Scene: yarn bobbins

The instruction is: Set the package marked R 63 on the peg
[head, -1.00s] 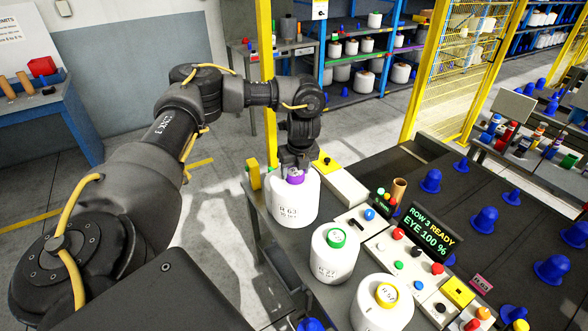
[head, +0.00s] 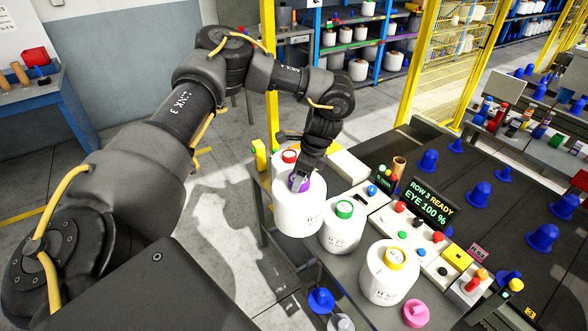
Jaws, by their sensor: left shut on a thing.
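The package marked R 63 (head: 297,215) is a white yarn bobbin with a purple top. My left gripper (head: 301,180) comes down from above and is shut on its purple top. The package hangs upright at the left edge of the grey table (head: 345,283), seemingly raised above it. Several blue pegs stand on the dark panel at the right, one of them near its middle (head: 481,195). A small pink tag (head: 480,251) sits at the panel's near edge, its print too small to read surely. My right gripper is not in view.
A green-topped bobbin (head: 342,228) and a yellow-topped one (head: 387,275) stand close by on the table. A red-topped one (head: 290,157) is behind the held package. A control box with buttons (head: 403,225) and a lit display (head: 428,208) lie between table and panel.

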